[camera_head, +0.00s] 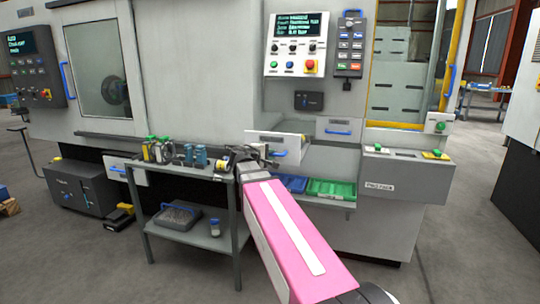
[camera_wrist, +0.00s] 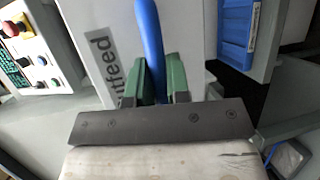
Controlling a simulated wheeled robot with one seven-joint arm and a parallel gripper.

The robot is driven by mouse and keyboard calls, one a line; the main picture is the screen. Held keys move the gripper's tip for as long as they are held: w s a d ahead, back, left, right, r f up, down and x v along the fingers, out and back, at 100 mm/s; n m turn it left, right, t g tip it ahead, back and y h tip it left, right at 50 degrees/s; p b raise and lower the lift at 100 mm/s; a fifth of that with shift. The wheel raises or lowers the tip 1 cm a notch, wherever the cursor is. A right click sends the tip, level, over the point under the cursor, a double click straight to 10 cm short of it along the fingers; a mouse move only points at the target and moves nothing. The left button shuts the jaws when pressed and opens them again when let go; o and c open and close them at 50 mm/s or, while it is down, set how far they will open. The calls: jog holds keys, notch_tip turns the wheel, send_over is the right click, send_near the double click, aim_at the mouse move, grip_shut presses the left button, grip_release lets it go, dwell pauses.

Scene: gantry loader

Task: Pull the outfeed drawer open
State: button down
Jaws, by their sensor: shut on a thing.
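The outfeed drawer (camera_head: 290,141) has a pale front and juts out from the machine, partly open, with its inside visible behind the front. Its blue bar handle (camera_wrist: 150,35) runs up the wrist view, beside a label ending in "utfeed" on the drawer front (camera_wrist: 189,35). My gripper (camera_wrist: 160,82) has its green fingers on either side of the handle and is shut on it. In the head view my pink arm link hides part of the area below the drawer, and the fingertips are hard to make out.
A grey cart (camera_head: 190,170) with tools and small parts stands just left of my arm. A green tray (camera_head: 331,189) and a blue bin (camera_head: 291,183) sit on a shelf below the drawer. Another blue-handled drawer (camera_head: 338,126) is to its right. The floor at right is clear.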

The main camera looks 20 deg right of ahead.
jog(key=c, duration=1.1)
grip_release()
jog(key=shift+a, duration=0.1)
jog(key=v, duration=1)
jog(key=shift+s+a, duration=0.2)
jog(key=shift+a, duration=0.1)
jog(key=s+f+m+g+y, duration=0.2)
jog(key=s+f+g+y, duration=0.1)
jog(key=f, duration=0.9)
jog(key=s+a+f+m+g+y, duration=0.1)
jog(key=s+f+y, duration=0.4)
jog(key=f, duration=0.7)
jog(key=s+a+f+m+g+y, duration=0.1)
jog(key=s+f+m+g+y, duration=0.3)
jog(key=f, duration=0.9)
jog(key=shift+s+g+y, duration=0.3)
jog(key=shift+s+y, duration=0.3)
jog(key=shift+s, duration=0.45)
